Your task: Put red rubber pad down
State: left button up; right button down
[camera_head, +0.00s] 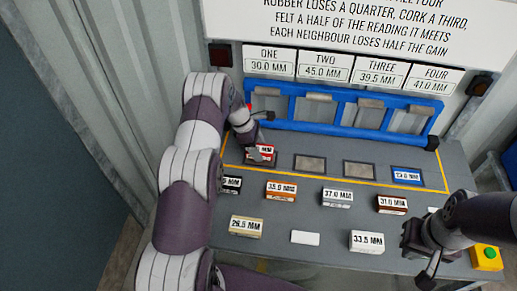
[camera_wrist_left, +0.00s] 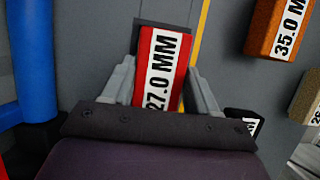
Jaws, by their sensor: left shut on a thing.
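The red rubber pad (camera_wrist_left: 158,62), with a white label reading 27.0 MM, sits between the two fingers of my left gripper (camera_wrist_left: 160,92), which is shut on it. In the head view the red pad (camera_head: 262,154) is at the left end of the row of squares inside the yellow outline, at a dark square (camera_wrist_left: 148,35). I cannot tell whether it touches the surface. My left gripper (camera_head: 256,148) partly covers it. My right gripper (camera_head: 426,262) is at the lower right, away from the pad; its fingers are too unclear to read.
Two bare grey squares (camera_head: 310,164) and (camera_head: 359,170) lie right of the pad, then a blue block (camera_head: 407,176). Several labelled blocks, including an orange one (camera_head: 281,191), stand nearer. A blue rack (camera_head: 340,112) runs behind. A green button (camera_head: 488,254) is at lower right.

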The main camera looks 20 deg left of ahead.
pick_arm(q)
jog(key=shift+w+f, duration=0.2)
jog(key=shift+f, duration=1)
jog(key=o, duration=0.7)
jog(key=shift+s+f, duration=0.1)
jog(key=o, duration=0.4)
jog(key=shift+o, duration=0.2)
